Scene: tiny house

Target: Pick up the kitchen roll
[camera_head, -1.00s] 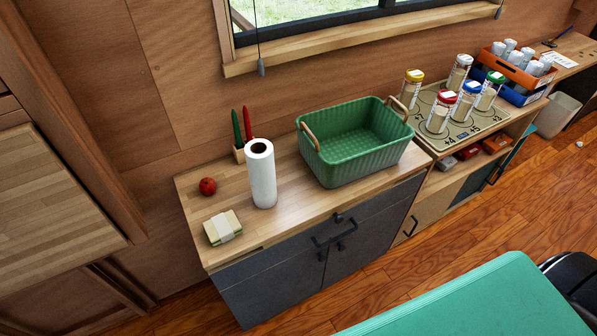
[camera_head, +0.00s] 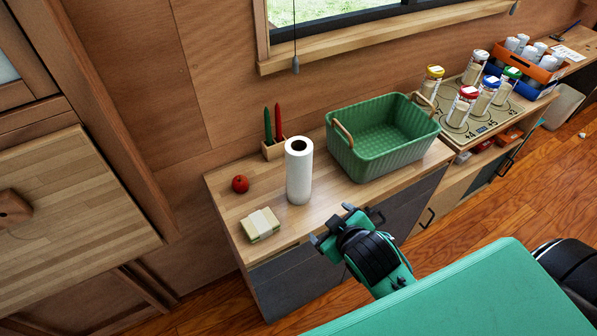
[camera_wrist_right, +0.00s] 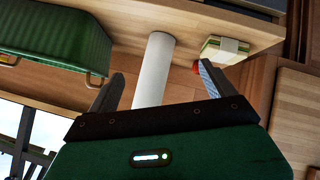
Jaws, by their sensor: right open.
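The kitchen roll (camera_head: 299,172) is white and stands upright on the wooden counter, left of the green basket. My right gripper (camera_head: 333,224) is open and empty, just in front of the counter edge, to the lower right of the roll and apart from it. In the right wrist view the kitchen roll (camera_wrist_right: 154,66) appears in the gap between the open fingers of my right gripper (camera_wrist_right: 160,70). My left gripper is in neither view.
The green basket (camera_head: 392,157) stands close right of the roll. A wooden holder with a green and a red item (camera_head: 272,148) is behind it. A red tomato-like fruit (camera_head: 240,184) and a wrapped block (camera_head: 261,225) lie to its left. Several jars (camera_head: 463,106) stand further right.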

